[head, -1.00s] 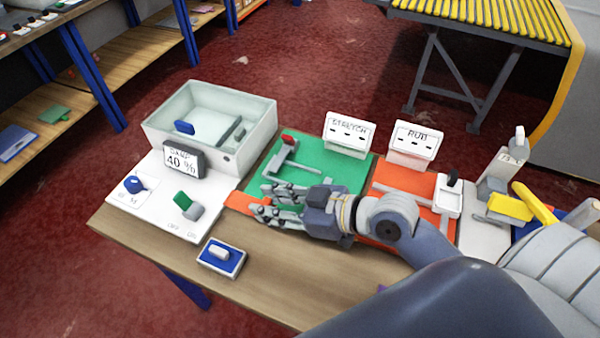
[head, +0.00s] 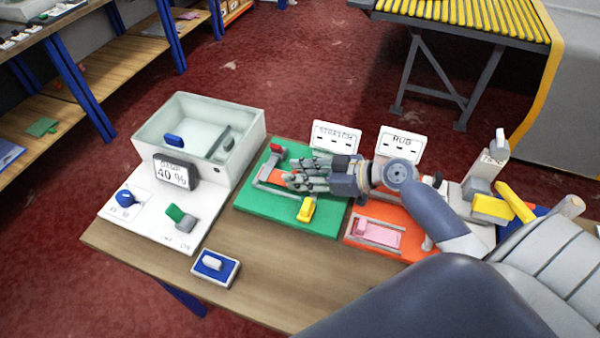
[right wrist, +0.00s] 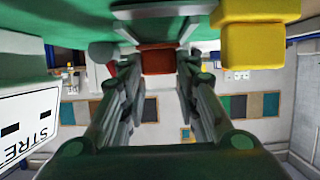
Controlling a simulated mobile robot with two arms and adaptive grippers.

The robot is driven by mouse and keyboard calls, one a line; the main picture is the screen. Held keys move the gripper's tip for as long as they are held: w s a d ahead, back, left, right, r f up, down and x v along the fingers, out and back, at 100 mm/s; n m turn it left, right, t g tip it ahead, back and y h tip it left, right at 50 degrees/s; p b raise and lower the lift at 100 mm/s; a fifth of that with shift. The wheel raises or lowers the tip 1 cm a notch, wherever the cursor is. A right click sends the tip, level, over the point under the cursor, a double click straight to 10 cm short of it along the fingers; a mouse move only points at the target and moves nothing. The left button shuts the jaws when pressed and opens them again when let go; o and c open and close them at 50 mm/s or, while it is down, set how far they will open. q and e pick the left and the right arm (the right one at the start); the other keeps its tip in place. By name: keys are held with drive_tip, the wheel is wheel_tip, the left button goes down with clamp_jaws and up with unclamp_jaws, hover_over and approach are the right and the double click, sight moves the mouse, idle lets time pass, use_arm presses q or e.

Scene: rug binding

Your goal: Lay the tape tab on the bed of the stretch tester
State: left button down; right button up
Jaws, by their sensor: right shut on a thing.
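The stretch tester is a green board (head: 260,203) with a STRETCH sign (head: 335,135) behind it. It carries a red-knobbed clamp (head: 276,149) at the back left and a yellow part (head: 306,208) at the front; the yellow part also shows in the right wrist view (right wrist: 252,42). My right gripper (head: 292,178) is over the board, shut on the orange-red tape tab (right wrist: 157,60), which lies between the fingertips close to the green surface. I cannot tell whether the tab touches the bed. My left gripper is out of view.
Left of the board stand an open pale tank (head: 250,140) and a damp display (head: 174,172) reading 40 %. To the right is the orange rub tester (head: 360,247) with a pink strip (head: 378,235). A blue switch box (head: 215,268) sits at the front; bare wood lies beside it.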

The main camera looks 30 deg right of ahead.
drive_tip(key=shift+f, duration=0.3)
drive_tip(key=shift+f+b, duration=0.65)
drive_tip(key=shift+b, duration=0.25)
drive_tip(key=o, duration=0.6)
